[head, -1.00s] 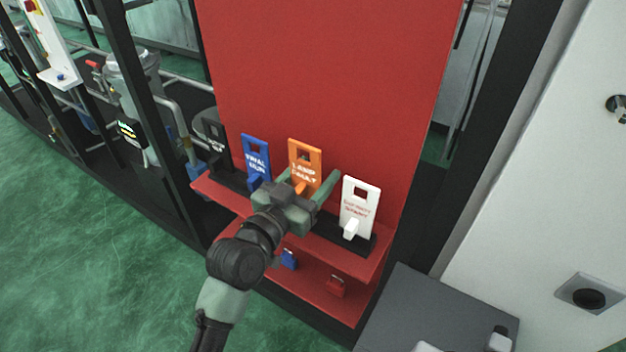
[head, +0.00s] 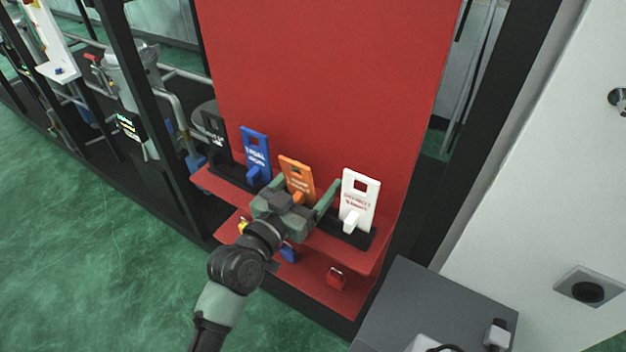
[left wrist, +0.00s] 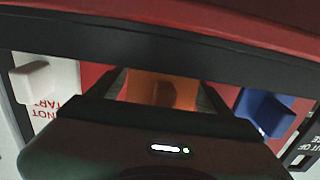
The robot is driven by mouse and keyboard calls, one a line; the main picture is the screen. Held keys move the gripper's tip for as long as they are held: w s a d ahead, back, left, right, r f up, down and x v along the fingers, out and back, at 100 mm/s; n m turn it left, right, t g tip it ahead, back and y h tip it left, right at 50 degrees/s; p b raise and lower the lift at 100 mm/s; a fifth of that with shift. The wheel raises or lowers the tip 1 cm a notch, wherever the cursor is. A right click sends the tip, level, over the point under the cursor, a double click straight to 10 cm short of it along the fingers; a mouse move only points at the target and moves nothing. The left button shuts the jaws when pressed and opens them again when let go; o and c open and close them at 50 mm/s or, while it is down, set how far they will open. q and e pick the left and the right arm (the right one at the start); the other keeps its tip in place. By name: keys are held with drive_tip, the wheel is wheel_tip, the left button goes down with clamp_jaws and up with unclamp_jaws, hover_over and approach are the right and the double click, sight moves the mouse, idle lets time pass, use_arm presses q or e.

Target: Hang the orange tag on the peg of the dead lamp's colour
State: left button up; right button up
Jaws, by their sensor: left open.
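The orange tag (head: 296,174), with a square hole and white lettering, stands in the rack on the red board's upper shelf, between the blue and white tags. My left gripper (head: 306,186) is open at it, one finger toward each side, and hides its lower part. In the left wrist view the orange tag (left wrist: 160,90) shows between the two fingers (left wrist: 160,100). I cannot tell whether the fingers touch it. No lamp or peg can be made out clearly. My right gripper is not in view.
A blue tag (head: 256,153) and a black tag (head: 213,137) stand left of the orange one, a white tag (head: 358,200) right. Below, the lower red shelf (head: 313,284) holds a red padlock (head: 336,279) and others. A grey cabinet (head: 425,300) stands at lower right.

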use_arm(q)
drive_tip(key=b+v, duration=0.1)
drive_tip(key=v, duration=0.2)
drive_tip(key=b+v, duration=0.1)
drive_tip(key=v, duration=0.2)
drive_tip(key=shift+s+a+f, duration=0.1)
drive_tip(key=shift+f, duration=0.15)
drive_tip(key=shift+s+a+r, duration=0.1)
drive_tip(key=shift+s+a, duration=0.15)
drive_tip(key=shift+s, duration=0.15)
